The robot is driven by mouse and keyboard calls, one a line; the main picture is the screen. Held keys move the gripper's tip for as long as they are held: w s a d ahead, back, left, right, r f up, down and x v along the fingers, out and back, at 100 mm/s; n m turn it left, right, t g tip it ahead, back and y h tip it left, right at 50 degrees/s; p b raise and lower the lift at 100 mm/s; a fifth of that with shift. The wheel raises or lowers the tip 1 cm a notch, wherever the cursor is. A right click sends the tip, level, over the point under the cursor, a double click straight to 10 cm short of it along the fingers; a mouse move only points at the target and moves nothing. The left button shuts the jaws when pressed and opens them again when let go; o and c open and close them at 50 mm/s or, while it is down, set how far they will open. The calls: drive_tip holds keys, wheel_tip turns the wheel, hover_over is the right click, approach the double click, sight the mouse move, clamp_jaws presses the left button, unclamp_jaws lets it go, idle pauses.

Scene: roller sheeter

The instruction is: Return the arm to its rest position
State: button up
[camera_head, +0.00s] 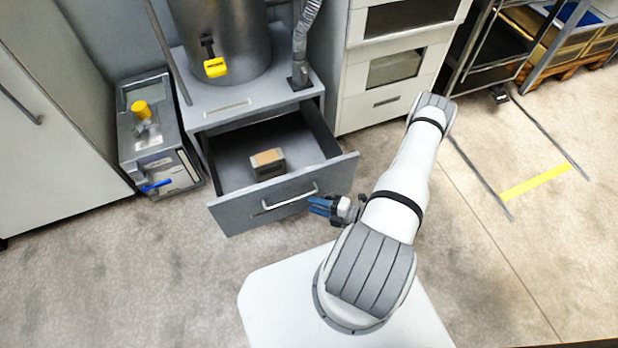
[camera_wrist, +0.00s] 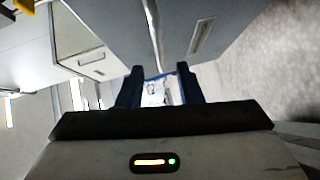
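My arm reaches out over the floor from its base in the head view, bent back toward the drawer. My gripper (camera_head: 322,207) has blue fingers and sits just right of the handle of the open grey drawer (camera_head: 232,215), apart from the handle as far as I can tell. In the wrist view my gripper (camera_wrist: 159,84) shows two dark blue fingers spread apart, with no held object visible between them.
The drawer is pulled out with a small brown-and-grey block (camera_head: 268,163) inside. A grey machine with a yellow knob (camera_head: 141,109) stands left of it. White drawers (camera_head: 388,80) and metal racks stand behind right. The floor at right is clear, with a yellow strip (camera_head: 536,182).

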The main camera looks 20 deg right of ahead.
drive_tip(key=w+a+r+n+g+p, duration=0.2)
drive_tip(key=r+n+g+p, duration=0.4)
drive_tip(key=r+n, duration=0.85)
drive_tip(key=w+a+r+n+g+p, duration=0.15)
drive_tip(key=r+n+g+p, duration=0.55)
drive_tip(key=r, duration=1.5)
drive_tip(key=s+r+n+t+h+p, duration=0.1)
drive_tip(key=s+r+n+h+p, duration=0.2)
drive_tip(key=r+n, duration=0.5)
drive_tip(key=s+a+r+n+t+h+p, duration=0.1)
drive_tip(key=s+r+n+h+p, duration=0.3)
drive_tip(key=r, duration=1.3)
drive_tip(key=s+a+r+n+t+h+p, duration=0.1)
drive_tip(key=s+r+n+t+h+p, duration=0.1)
drive_tip(key=r+n, duration=1)
drive_tip(key=s+n+h+p, duration=0.1)
drive_tip(key=h+p, duration=0.1)
drive_tip(key=p, duration=0.1)
drive_tip(key=shift+s+a+r+h+p, duration=0.15)
drive_tip(key=shift+s+r+h+p, duration=0.05)
drive_tip(key=shift+h+p, duration=0.2)
